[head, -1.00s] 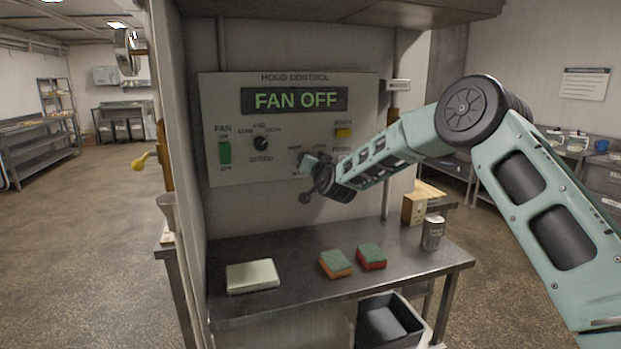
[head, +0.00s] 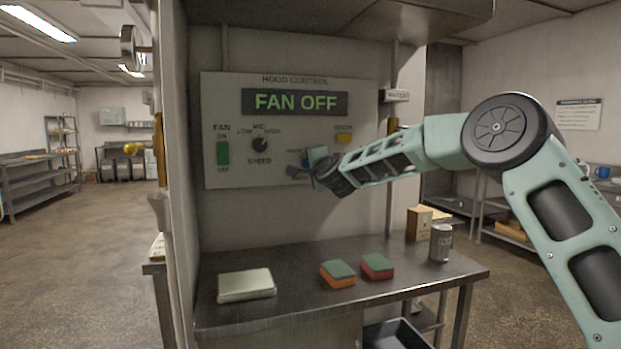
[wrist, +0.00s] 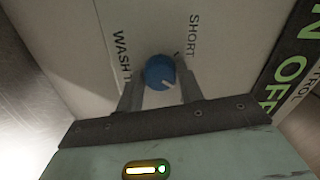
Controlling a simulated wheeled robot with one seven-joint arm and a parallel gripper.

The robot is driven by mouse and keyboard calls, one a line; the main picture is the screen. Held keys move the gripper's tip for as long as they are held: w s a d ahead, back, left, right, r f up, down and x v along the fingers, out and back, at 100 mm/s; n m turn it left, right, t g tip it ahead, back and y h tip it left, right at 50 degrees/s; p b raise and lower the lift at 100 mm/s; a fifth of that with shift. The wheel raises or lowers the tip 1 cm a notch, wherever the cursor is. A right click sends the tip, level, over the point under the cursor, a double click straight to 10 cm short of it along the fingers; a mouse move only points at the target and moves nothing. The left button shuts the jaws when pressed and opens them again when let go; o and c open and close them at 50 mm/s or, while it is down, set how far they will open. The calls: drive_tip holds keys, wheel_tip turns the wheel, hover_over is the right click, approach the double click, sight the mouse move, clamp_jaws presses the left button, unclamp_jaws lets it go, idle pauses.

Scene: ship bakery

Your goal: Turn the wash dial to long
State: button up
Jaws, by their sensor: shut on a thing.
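The wash dial (wrist: 159,72) is a round blue knob with a white pointer mark on the pale control panel (wrist: 190,20). In the wrist view, "WASH" and "SHORT" lettering shows near it; the word "long" cannot be read. My gripper (wrist: 161,90) is shut on the dial, with one finger on each side. In the head view my gripper (head: 312,167) is at the lower right of the hood control panel (head: 225,105), and it mostly hides the dial. The panel's display (head: 294,102) reads "FAN OFF".
A green fan switch (head: 223,153), a black speed knob (head: 260,144) and a yellow button (head: 343,138) share the panel.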

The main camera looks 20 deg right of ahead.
drive_tip(key=shift+d+m+b, duration=0.1)
drive_tip(key=shift+m+b, duration=0.8)
drive_tip(key=shift+m, duration=0.2)
drive_tip(key=o, duration=1)
drive_tip(key=s+b, duration=0.4)
drive_tip(key=s, duration=1.3)
drive_tip(key=shift+s+d+b, duration=0.2)
drive_tip(key=shift+b, duration=0.1)
